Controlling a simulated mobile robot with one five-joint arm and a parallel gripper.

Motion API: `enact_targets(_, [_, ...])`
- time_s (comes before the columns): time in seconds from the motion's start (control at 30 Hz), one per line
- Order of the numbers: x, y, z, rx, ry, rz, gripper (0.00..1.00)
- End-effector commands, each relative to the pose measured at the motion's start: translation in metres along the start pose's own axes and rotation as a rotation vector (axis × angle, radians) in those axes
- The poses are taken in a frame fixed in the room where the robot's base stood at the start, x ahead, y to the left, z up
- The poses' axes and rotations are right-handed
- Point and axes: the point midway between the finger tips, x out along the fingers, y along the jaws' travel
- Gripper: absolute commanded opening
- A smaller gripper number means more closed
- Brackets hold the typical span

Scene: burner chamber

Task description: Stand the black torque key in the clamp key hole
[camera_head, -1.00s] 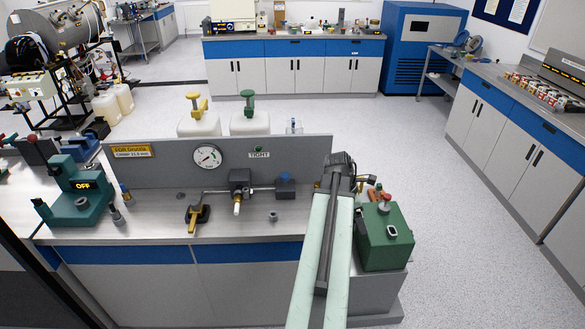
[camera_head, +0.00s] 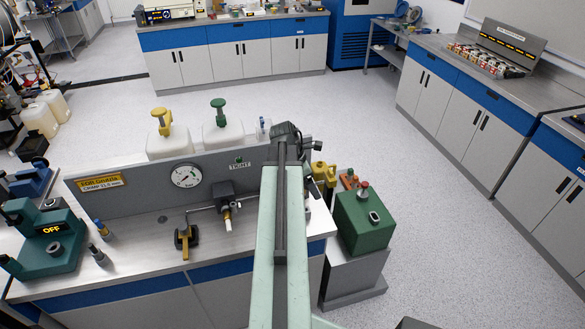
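My arm reaches forward over the bench, and my gripper (camera_head: 290,138) is at its far end, above the back panel's right end. Its fingers face away, so I cannot tell whether they are open or hold anything. I cannot pick out the black torque key with certainty. A dark block (camera_head: 217,190) with a pale downward tip sits on the pipe left of my arm, and it may be the clamp. No key hole can be made out on it. A black and yellow tool (camera_head: 186,238) is on the bench to its left.
A pressure gauge (camera_head: 186,176) is on the grey panel (camera_head: 140,198). A green machine reading OFF (camera_head: 45,240) stands at left. A green box (camera_head: 366,225) and a yellow item (camera_head: 323,172) stand right of my arm. White jugs are behind the panel. Open floor lies beyond.

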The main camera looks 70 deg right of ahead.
Motion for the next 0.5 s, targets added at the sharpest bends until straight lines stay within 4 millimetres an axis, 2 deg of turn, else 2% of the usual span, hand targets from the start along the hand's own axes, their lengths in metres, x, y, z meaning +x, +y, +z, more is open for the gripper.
enact_targets(0.33, [0.0,0.0,0.0,0.0,-0.001,0.0,0.14])
enact_targets(0.5, [0.007,0.0,-0.003,0.001,-0.001,0.0,0.14])
